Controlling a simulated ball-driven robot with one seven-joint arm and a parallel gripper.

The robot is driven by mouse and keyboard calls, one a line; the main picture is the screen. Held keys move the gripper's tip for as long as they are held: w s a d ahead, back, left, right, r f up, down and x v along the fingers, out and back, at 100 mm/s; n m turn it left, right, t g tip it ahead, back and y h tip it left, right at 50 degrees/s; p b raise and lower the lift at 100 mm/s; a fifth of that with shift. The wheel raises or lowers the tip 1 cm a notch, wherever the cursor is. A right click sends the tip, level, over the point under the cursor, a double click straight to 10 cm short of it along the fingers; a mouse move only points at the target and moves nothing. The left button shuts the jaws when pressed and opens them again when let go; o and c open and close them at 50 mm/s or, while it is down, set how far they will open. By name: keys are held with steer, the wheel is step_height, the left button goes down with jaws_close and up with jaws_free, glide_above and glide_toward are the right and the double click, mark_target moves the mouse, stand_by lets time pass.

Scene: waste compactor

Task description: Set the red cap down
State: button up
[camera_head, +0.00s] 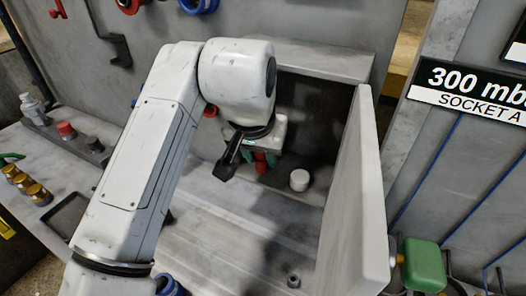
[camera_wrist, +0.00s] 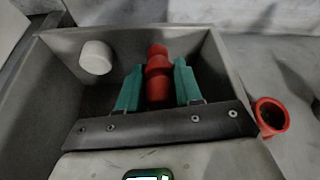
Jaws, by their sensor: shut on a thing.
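My gripper (camera_wrist: 157,92) has teal fingers and is shut on the red cap (camera_wrist: 158,72), a stepped red piece that stands up between them in the wrist view. The cap is over a grey, open-topped tray (camera_wrist: 215,75); I cannot tell whether it touches the tray's floor. In the head view my gripper (camera_head: 254,157) is inside the pale-walled bay, and only a sliver of red shows by its fingers.
A white cylinder (camera_head: 299,180) is at the tray's far left corner in the wrist view (camera_wrist: 96,57). A red ring (camera_wrist: 271,116) lies outside the tray's right wall. A tall pale panel (camera_head: 358,190) bounds the bay on the right. A small knob (camera_head: 293,281) stands in front.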

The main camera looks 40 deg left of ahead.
mark_target(259, 162)
steer(key=shift+w+a+f, duration=0.35)
steer(key=shift+w+f, duration=0.05)
steer(key=shift+w, duration=0.25)
steer(key=shift+f, duration=0.3)
steer(key=shift+f, duration=0.1)
steer(key=o, duration=1)
steer(key=shift+v, duration=3.85)
